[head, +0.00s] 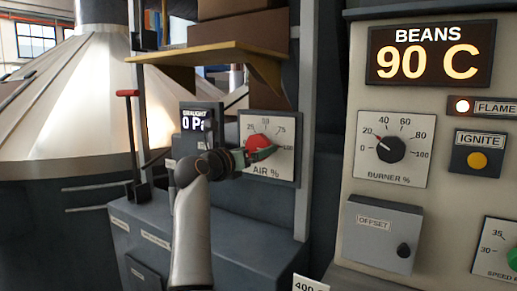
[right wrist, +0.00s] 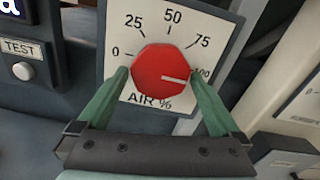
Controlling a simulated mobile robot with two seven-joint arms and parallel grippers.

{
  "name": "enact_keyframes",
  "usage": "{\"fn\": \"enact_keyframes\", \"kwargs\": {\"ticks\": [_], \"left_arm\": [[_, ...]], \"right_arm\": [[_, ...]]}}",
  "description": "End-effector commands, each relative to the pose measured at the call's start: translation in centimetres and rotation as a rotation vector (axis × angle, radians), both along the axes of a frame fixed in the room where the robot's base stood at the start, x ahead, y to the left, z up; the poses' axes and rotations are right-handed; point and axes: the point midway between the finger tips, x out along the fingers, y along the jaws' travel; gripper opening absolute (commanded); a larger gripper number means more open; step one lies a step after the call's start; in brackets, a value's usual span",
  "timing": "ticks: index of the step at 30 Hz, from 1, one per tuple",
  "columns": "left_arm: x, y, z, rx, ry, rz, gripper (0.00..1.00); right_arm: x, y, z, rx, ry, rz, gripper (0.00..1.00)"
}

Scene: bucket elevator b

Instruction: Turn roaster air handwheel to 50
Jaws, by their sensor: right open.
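The red roaster air handwheel (right wrist: 165,68) sits on a white dial plate marked AIR %, with scale marks from 0 to 100. In the right wrist view its white pointer line points right, close to the 100 mark. The handwheel also shows in the head view (head: 257,141), partly hidden by my gripper. My right gripper (right wrist: 164,88) is open, with one green finger on each side of the handwheel. I cannot tell whether the fingers touch it. My right gripper also shows in the head view (head: 262,154) in front of the dial. My left gripper is out of view.
A draught display (head: 195,121) reading 0 Pa stands left of the dial. A wooden shelf (head: 205,51) with boxes is above. The right panel holds a burner dial (head: 391,149), an ignite button (head: 478,160) and a display (head: 430,55) reading BEANS 90 C. A grey post separates the panels.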

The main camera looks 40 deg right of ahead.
Motion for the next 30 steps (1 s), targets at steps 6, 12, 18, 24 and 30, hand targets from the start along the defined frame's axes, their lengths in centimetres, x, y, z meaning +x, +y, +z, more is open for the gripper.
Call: {"fn": "enact_keyframes", "kwargs": {"ticks": [6, 12, 18, 24, 30], "left_arm": [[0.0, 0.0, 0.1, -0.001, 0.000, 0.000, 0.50], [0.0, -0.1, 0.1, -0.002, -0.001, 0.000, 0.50], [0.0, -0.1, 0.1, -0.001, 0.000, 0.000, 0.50], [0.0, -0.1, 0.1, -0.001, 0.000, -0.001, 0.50], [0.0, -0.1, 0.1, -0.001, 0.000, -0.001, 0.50]], "right_arm": [[0.6, -2.0, 0.0, 0.000, 0.001, -0.001, 1.00], [0.7, -2.2, 0.0, 0.001, 0.000, 0.001, 1.00], [0.7, -2.2, 0.0, 0.000, 0.000, 0.001, 0.91], [0.7, -2.1, 0.0, 0.000, 0.000, 0.001, 0.69], [0.7, -2.1, 0.0, 0.000, 0.001, 0.001, 0.46]]}}
